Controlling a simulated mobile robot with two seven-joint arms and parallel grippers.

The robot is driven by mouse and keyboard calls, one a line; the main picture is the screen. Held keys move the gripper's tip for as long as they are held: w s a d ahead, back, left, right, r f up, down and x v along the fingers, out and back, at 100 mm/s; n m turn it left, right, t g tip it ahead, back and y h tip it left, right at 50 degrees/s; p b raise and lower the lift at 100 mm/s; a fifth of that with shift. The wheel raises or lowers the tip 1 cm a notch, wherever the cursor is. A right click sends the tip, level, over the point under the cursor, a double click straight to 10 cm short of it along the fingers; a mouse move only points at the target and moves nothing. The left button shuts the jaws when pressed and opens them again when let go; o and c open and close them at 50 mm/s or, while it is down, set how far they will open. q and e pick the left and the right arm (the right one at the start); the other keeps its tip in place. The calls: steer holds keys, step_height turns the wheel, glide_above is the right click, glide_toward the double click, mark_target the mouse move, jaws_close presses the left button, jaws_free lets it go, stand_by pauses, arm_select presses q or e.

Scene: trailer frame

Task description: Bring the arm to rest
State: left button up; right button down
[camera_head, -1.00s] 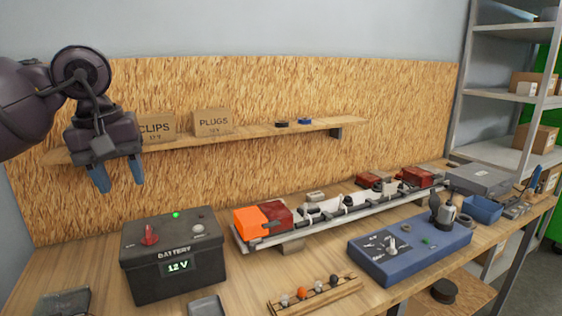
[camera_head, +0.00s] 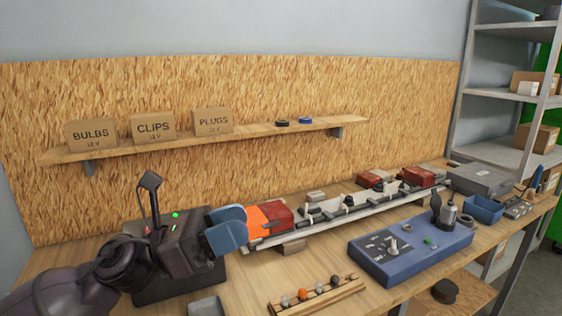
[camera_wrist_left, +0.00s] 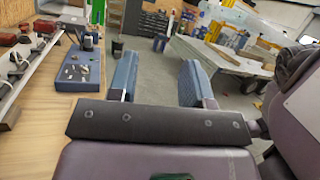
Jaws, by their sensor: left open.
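My left arm reaches in from the lower left in the head view. Its gripper (camera_head: 228,230) has blue fingers pointing right, with nothing seen between them. It overlaps the left end of the trailer light bar (camera_head: 340,221) in the picture, by the orange lamp (camera_head: 262,216); I see no clear contact. In the left wrist view the gripper (camera_wrist_left: 158,62) has its two fingers apart, with bare floor between them. The black battery box (camera_head: 180,287) is mostly hidden behind my arm; its green light shows. My right gripper is in neither view.
A blue switch box (camera_head: 410,250) stands on the bench, right of a wooden rack (camera_head: 316,296) with small bulbs. A wall shelf (camera_head: 255,132) carries cardboard boxes. The blue box also shows in the left wrist view (camera_wrist_left: 80,72). Floor beyond the bench looks open.

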arm_select(q)
steer(key=a+f+m+t+y, duration=0.75)
steer(key=m+y, duration=0.25)
steer(key=m, duration=0.8)
steer(key=a+f+m+t+y, duration=0.6)
steer(key=a+f+m+y, duration=0.35)
steer(key=m, duration=0.75)
steer(key=s+a+f+n+g+y, duration=0.1)
steer(key=s+a+f+n+g, duration=0.1)
steer(key=s+f+n+g, duration=0.65)
steer(key=s+a+f+n+g+y, duration=0.2)
steer(key=s+f+n+g, duration=0.3)
steer(key=s+f, duration=0.6)
steer(key=w+f+m+t+h+b, duration=0.1)
steer(key=w+f+t+b, duration=0.3)
steer(key=f, duration=1.4)
steer(key=t+b, duration=0.3)
steer(key=b, duration=0.2)
steer(key=shift+w+d, duration=0.2)
steer(key=shift+d, duration=0.15)
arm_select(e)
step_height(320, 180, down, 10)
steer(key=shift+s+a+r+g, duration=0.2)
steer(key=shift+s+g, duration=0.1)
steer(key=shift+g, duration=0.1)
arm_select(q)
steer(key=shift+m+h, duration=0.25)
